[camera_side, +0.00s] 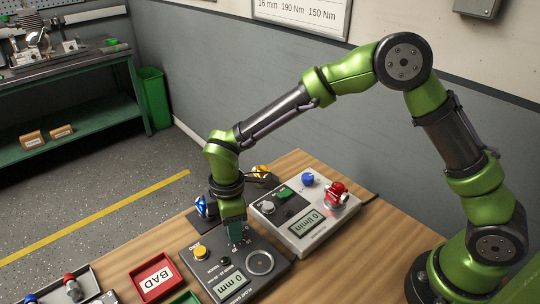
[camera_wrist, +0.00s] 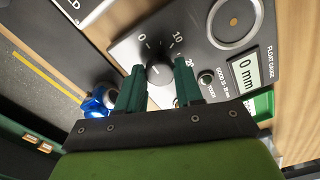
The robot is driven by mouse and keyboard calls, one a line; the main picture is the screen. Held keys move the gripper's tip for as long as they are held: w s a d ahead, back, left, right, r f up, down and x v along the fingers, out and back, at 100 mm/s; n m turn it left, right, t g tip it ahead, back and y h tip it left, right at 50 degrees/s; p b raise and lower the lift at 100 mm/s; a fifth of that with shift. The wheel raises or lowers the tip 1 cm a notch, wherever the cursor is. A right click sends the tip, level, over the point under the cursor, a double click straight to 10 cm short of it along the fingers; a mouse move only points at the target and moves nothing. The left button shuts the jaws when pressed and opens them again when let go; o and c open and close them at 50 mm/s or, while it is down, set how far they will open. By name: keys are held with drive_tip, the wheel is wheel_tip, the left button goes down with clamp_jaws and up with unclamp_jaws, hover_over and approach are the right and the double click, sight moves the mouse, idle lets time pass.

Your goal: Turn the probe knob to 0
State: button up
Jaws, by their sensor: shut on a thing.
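The float gauge (camera_side: 210,272) is a dark grey box on the wooden bench, with a yellow zero button (camera_side: 201,252) and a display (camera_side: 229,284) reading 0 mm. It also shows in the wrist view with its display (camera_wrist: 246,70). The probe knob (camera_wrist: 159,72) is dark and round, on the panel beside the scale marks 0, 10 and 20. My gripper (camera_wrist: 158,78) has its teal fingers on both sides of the knob, shut on it. In the side view my gripper (camera_side: 236,238) hides the knob. I cannot tell surely which mark the knob points at.
A light grey box (camera_side: 285,236) with a 0 l/min display, a blue knob (camera_side: 308,179) and a red valve (camera_side: 337,190) stands close behind. A red BAD tray (camera_side: 138,279) lies in front left. A blue part (camera_side: 206,206) stands just left of my gripper.

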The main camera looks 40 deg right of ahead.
idle(0.3)
drive_tip(key=o, duration=1)
drive_tip(key=shift+o, duration=0.2)
wheel_tip(320, 180, up, 17)
